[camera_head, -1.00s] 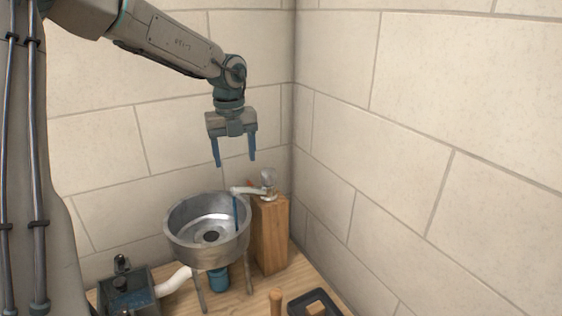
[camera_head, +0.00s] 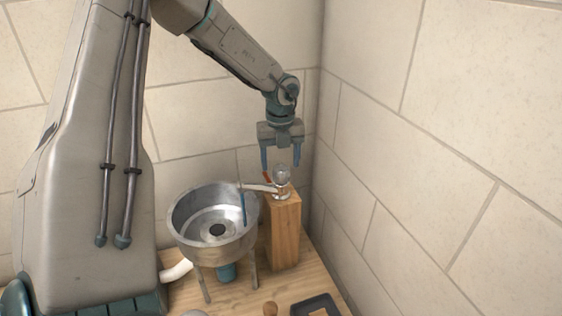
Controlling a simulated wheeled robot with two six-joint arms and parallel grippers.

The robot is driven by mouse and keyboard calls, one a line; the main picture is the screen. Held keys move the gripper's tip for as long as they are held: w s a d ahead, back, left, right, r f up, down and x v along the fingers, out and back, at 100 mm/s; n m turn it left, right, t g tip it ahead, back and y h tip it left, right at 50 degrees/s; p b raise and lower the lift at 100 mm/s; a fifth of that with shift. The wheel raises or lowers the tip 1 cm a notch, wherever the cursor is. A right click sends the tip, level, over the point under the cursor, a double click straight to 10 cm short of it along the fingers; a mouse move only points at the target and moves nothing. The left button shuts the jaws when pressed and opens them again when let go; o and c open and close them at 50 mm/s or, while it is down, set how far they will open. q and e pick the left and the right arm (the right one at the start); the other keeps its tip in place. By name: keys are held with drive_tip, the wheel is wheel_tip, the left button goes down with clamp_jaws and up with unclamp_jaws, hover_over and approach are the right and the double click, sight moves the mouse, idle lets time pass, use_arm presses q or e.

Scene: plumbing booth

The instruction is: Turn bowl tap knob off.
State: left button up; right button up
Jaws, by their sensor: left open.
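The bowl tap (camera_head: 258,187) is mounted on top of a wooden block, and its white spout reaches left over the metal bowl (camera_head: 180,215). A thin blue stream of water (camera_head: 243,208) runs from the spout into the bowl. The rounded, pale grey tap knob (camera_head: 282,173) stands on the tap, with a small red part beside it. My left gripper (camera_head: 281,170) points down with its two blue fingers apart, around or just above the knob. I cannot tell whether the fingers touch it. My right gripper is not in view.
The wooden block (camera_head: 286,232) stands right of the bowl on a wooden bench (camera_head: 285,287). A dark tray (camera_head: 318,306) lies at the front right. Tiled walls meet in a corner close behind and right of the tap.

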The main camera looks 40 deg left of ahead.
use_arm(q)
drive_tip(key=shift+w+f+p, duration=0.15)
drive_tip(key=shift+f+p, duration=0.15)
drive_tip(key=shift+f, duration=0.65)
drive_tip(key=shift+s+d+f, duration=0.1)
drive_tip(key=shift+s+f, duration=0.1)
drive_tip(key=shift+f, duration=0.2)
